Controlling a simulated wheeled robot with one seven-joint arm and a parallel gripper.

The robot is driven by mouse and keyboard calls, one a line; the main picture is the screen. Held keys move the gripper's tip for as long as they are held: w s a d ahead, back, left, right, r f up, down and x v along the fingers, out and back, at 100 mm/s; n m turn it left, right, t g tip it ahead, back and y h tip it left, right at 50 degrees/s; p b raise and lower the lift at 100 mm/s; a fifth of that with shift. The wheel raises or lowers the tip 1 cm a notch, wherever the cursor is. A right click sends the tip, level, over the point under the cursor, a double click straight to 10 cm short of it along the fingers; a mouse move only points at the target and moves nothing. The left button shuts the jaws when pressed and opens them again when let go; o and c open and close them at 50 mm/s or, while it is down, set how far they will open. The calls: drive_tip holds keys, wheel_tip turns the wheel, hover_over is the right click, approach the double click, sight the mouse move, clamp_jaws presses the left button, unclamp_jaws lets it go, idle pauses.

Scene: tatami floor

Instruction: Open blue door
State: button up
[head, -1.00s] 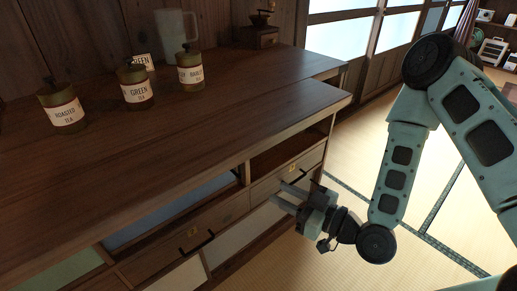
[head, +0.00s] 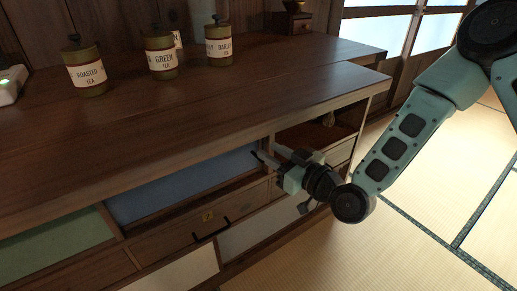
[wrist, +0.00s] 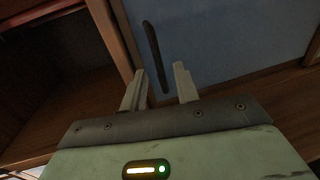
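The blue door (head: 185,187) is a flat panel set in the cabinet front under the wooden top, between a green panel and an open compartment. In the wrist view the blue door (wrist: 235,40) fills the upper right and bears a dark upright handle (wrist: 152,45). My gripper (head: 268,157) is at the right end of the blue door in the head view. In the wrist view my gripper (wrist: 160,72) is open, and the handle's lower end appears between its fingertips. I cannot tell whether they touch it.
The open compartment (head: 312,137) lies right of the blue door. A drawer with a dark handle (head: 212,231) is below it, and a green panel (head: 55,245) is to the left. Several tea tins (head: 161,58) stand on top. The tatami floor (head: 420,205) at right is clear.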

sight(258, 145)
drive_tip(key=shift+b+x, duration=0.35)
drive_tip(key=shift+x, duration=2.25)
drive_tip(key=shift+s, duration=0.1)
clamp_jaws()
